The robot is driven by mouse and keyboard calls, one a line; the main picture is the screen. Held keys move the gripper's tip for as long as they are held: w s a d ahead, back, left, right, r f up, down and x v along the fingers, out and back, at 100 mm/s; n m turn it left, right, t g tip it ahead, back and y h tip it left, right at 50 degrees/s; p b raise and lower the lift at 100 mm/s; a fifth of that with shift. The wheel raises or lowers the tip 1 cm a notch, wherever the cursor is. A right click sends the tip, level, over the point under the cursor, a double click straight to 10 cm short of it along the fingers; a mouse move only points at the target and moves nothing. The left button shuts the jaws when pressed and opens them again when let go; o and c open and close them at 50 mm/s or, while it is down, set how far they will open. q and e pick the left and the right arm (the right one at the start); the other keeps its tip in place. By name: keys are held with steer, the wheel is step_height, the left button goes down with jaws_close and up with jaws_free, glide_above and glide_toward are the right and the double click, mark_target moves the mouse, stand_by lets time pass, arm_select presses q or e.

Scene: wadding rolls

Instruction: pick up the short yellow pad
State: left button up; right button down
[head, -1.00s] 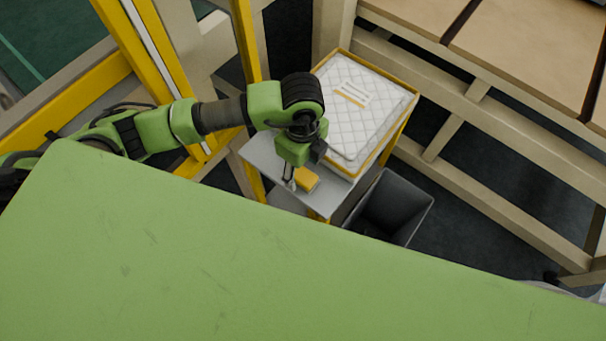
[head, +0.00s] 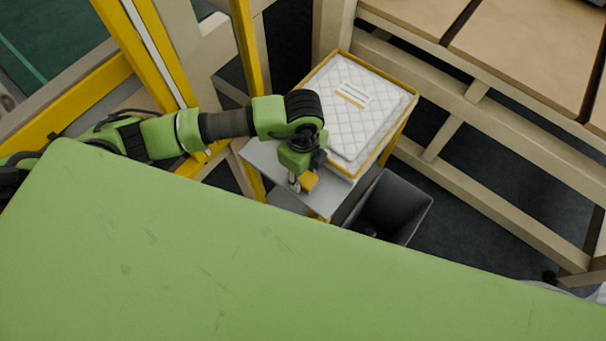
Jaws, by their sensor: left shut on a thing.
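The short yellow pad (head: 310,181) is a small yellow block over the bare grey front part of a small stand (head: 268,162). My left gripper (head: 299,184) points down at the pad and is shut on it. The gripper's body partly hides the pad's far side. I cannot tell whether the pad touches the stand's top or is slightly above it. My right gripper is not in view.
White quilted pads with a label (head: 365,115) lie in a yellow-edged tray on the stand, right beside my left gripper. A dark grey bin (head: 405,205) stands at the stand's right. Yellow posts and beige frames surround the stand.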

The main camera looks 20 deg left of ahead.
arm_select(q)
steer(key=shift+r, duration=0.45)
step_height(320, 180, up, 2)
steer(key=shift+r, duration=0.25)
steer(key=s+r, duration=0.9)
steer(key=s, duration=0.5)
steer(key=shift+a+r, duration=0.25)
steer(key=shift+r, duration=0.05)
steer(key=o, duration=0.4)
steer(key=shift+c, duration=1.3)
